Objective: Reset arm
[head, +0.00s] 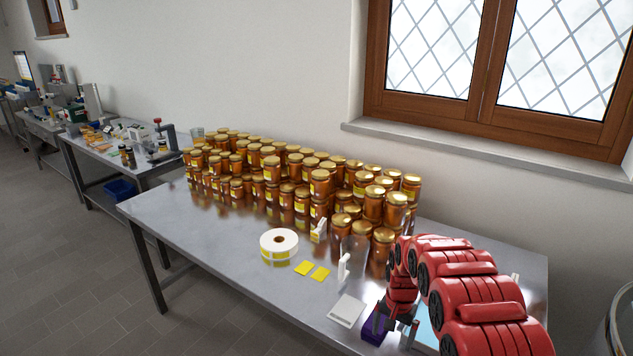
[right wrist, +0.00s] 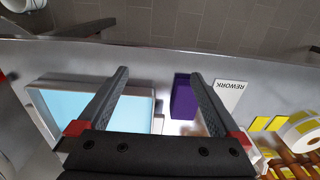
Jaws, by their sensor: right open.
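My right arm reaches in from the lower right of the head view, and its gripper (head: 398,326) points down over the near right part of the steel table (head: 222,270). In the right wrist view the two fingers of this gripper (right wrist: 158,76) are wide apart with nothing held between them. A purple block (right wrist: 183,98) shows below, close to the right-hand finger; it also shows in the head view (head: 374,329). A pale-rimmed tray with a light blue bottom (right wrist: 60,94) lies under the left-hand finger. My left gripper is in neither view.
Many gold-lidded amber jars (head: 270,161) crowd the table's back. A label roll (head: 279,241), yellow labels (head: 303,268) and a white REWORK card (right wrist: 229,100) lie nearer the front. The table's left end is bare. Another cluttered table (head: 118,152) stands at far left.

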